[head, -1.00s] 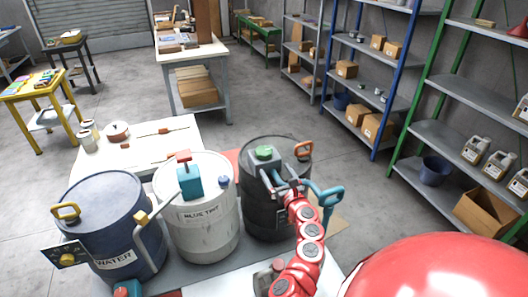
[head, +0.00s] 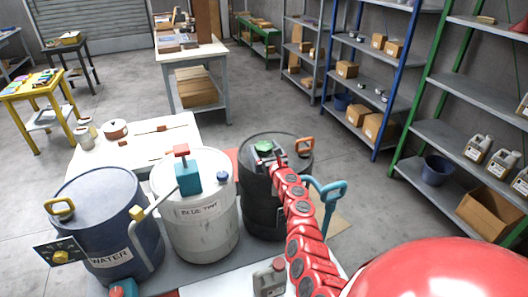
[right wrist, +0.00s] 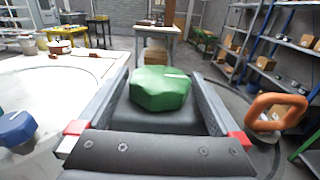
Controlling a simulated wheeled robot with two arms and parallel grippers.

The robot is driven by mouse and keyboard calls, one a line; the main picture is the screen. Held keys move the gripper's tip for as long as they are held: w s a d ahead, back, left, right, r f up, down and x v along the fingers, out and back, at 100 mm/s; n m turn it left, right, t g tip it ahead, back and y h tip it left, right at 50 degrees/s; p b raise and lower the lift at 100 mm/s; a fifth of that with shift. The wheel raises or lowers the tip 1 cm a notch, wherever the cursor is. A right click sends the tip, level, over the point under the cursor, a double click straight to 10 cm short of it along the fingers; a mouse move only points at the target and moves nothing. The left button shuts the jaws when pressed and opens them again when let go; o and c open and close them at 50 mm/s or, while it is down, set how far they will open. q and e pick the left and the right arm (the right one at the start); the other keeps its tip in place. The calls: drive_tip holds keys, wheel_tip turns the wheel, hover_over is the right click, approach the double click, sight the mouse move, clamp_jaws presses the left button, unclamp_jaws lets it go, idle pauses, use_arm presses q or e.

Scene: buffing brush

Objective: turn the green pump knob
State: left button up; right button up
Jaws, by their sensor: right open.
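The green pump knob (head: 264,147) sits on top of the black drum (head: 262,210), at the right end of the row of drums. In the right wrist view the faceted green knob (right wrist: 160,88) stands between the two open fingers of my right gripper (right wrist: 157,100), with a gap visible on each side. In the head view my right gripper (head: 268,158) is at the knob and partly covers it, its red arm reaching in from the lower right. My left gripper is not in view.
An orange handle (head: 304,146) stands on the black drum's right side, and a teal handle (head: 326,192) is beside the drum. The white drum (head: 208,225) with a teal box and the blue WATER drum (head: 110,225) stand to the left. A grey jug (head: 270,280) is in front.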

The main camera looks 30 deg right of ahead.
drive_tip(key=shift+w, duration=0.1)
drive_tip(key=c, duration=1.2)
drive_tip(key=shift+h, duration=0.3)
drive_tip(key=shift+a+f+m+g+h+b, duration=0.15)
drive_tip(key=shift+m+g+h+b, duration=0.45)
drive_tip(key=shift+m+h, duration=0.55)
drive_tip(key=m+g+h+b, duration=0.9)
drive_tip(key=g+b, duration=0.1)
drive_tip(key=b, duration=0.9)
drive_tip(key=shift+h+b, duration=0.35)
drive_tip(key=shift+b, duration=0.05)
drive_tip(key=shift+m+g+b, duration=0.45)
drive_tip(key=shift+g+b, duration=0.35)
drive_tip(key=shift+b, duration=0.2)
